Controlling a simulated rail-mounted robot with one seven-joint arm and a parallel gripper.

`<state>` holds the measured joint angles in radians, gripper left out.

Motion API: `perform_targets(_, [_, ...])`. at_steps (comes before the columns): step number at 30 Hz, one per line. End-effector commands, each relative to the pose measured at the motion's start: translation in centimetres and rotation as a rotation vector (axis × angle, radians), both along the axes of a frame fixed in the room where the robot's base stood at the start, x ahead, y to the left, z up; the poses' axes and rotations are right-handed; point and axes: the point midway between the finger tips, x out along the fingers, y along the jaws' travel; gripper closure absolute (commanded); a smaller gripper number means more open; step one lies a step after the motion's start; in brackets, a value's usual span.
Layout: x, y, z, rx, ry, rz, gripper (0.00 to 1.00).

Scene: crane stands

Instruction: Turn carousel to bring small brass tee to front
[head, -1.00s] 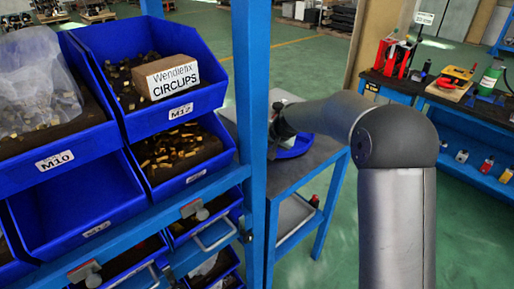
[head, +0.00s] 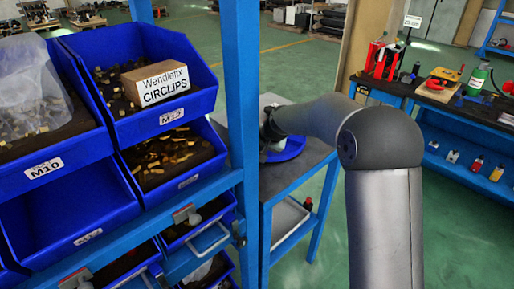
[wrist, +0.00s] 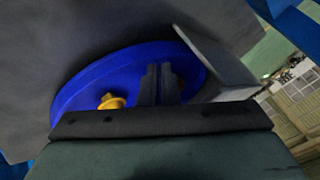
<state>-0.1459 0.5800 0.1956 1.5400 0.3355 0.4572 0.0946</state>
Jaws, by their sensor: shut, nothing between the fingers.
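The carousel is a round blue tray with a raised rim, seen in the wrist view (wrist: 72,98) and partly in the head view (head: 291,149), on a grey table. A small brass-yellow fitting (wrist: 112,102) stands on it, left of my fingers; it may be the small brass tee, but its shape is partly hidden. My gripper (wrist: 161,72) is shut and empty, its fingers over the tray near its far rim. I cannot tell whether they touch it. In the head view my gripper is hidden behind the blue post and my wrist.
A grey flat plate (wrist: 215,58) stands close right of the fingers. A blue post (head: 241,130) rises between the shelf of blue bins (head: 185,100) and the table (head: 318,152). A tool bench (head: 450,115) stands to the right, with open green floor between.

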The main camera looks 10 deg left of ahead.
Motion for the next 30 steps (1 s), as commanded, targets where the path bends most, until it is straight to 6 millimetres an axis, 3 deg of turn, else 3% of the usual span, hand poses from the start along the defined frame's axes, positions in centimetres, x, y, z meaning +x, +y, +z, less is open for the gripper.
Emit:
perform_targets(9, [-3.1, -1.4, 5.0, 0.002, 0.001, 0.008, 1.00])
perform_targets(15, [-4.3, -2.3, 7.1, 0.003, -0.001, 0.006, 1.00])
perform_targets(20, [-3.6, -4.1, 7.3, 0.064, 0.090, -0.023, 1.00])
perform_targets(27, [-0.8, -8.5, 5.7, 0.364, 0.313, -0.086, 1.00])
perform_targets(30, [-0.2, -9.0, 5.2, 0.429, 0.334, -0.094, 1.00])
